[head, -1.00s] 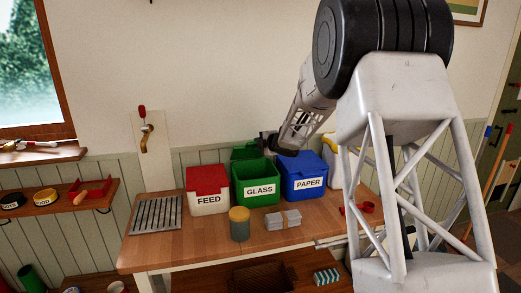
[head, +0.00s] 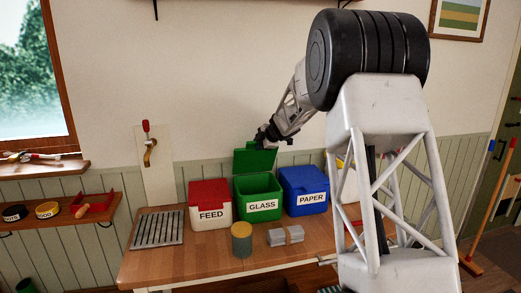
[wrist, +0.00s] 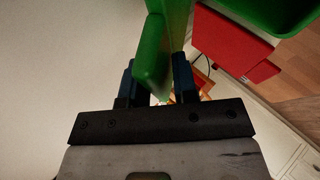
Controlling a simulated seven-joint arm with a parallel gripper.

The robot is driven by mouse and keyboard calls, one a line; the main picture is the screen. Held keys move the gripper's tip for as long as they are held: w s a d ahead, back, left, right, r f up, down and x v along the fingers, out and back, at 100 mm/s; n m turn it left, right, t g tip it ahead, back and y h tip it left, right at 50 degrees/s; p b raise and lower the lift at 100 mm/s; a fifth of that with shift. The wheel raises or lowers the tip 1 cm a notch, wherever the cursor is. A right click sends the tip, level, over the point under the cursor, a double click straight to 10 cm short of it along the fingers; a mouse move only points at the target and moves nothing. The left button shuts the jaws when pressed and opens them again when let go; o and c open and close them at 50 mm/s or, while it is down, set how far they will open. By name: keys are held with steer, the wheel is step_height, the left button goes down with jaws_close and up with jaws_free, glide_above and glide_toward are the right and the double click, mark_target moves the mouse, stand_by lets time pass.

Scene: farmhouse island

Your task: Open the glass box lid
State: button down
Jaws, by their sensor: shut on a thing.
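The green glass box (head: 258,187) stands on the wooden counter between the feed box and the paper box, with a white GLASS label on its front. Its green lid (head: 256,159) is raised, standing up at the back of the box, and the box's opening shows. My gripper (head: 266,137) is at the lid's top edge. In the wrist view my gripper (wrist: 158,85) has a dark finger on each side of the lid (wrist: 151,62) and is shut on it. The green box (wrist: 290,12) shows at the top right there.
The red-lidded feed box (head: 210,203) stands left of the glass box and the blue paper box (head: 304,190) right of it. A slatted rack (head: 157,228) lies at the left of the counter (head: 190,265).

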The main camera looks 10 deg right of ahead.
steer(key=shift+w+r+g, duration=0.3)
steer(key=shift+w, duration=0.4)
steer(key=shift+w+r+g, duration=0.3)
steer(key=shift+w, duration=0.35)
steer(key=shift+w+r+m+g, duration=0.25)
steer(key=shift+w+g, duration=0.4)
steer(key=shift+w, duration=0.7)
steer(key=shift+w+r+m+g, duration=0.15)
steer(key=shift+w+r+g, duration=0.2)
steer(key=shift+w+g, duration=0.65)
steer(key=shift+w+r+m+g, duration=0.2)
steer(key=shift+w+r+g, duration=0.15)
steer(key=shift+w, duration=1.3)
steer(key=shift+f, duration=0.1)
steer(key=c, duration=1.1)
jaws_free()
steer(key=shift+r, duration=0.25)
steer(key=shift+v, duration=3.75)
steer(key=shift+a, duration=0.1)
